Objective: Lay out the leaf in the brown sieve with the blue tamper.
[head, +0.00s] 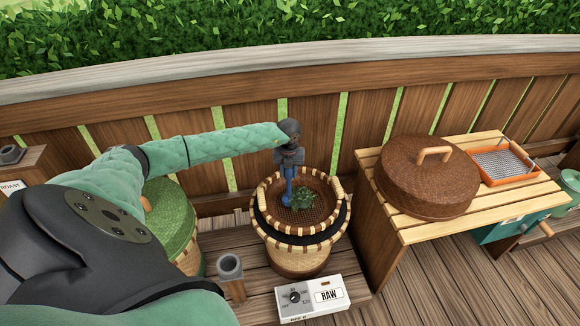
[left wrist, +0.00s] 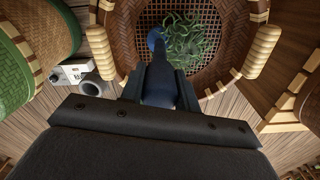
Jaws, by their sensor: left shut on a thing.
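The brown sieve (head: 319,196) sits on a round woven basket with a dark rim, and its mesh shows in the left wrist view (left wrist: 207,69). A small heap of green leaf (head: 303,200) lies in it, also seen in the left wrist view (left wrist: 190,45). My left gripper (head: 288,163) is above the sieve, shut on the blue tamper (head: 288,188). The tamper points down, its blue head (left wrist: 155,38) beside the left edge of the leaf heap. Whether it touches the mesh I cannot tell. My right gripper is not in view.
A control box marked RAW (head: 313,298) and a grey holder cup (head: 230,267) stand in front of the basket. A green-lidded basket (head: 170,215) is at left. A brown woven lid (head: 427,176) and an orange tray (head: 497,164) lie on the slatted table at right.

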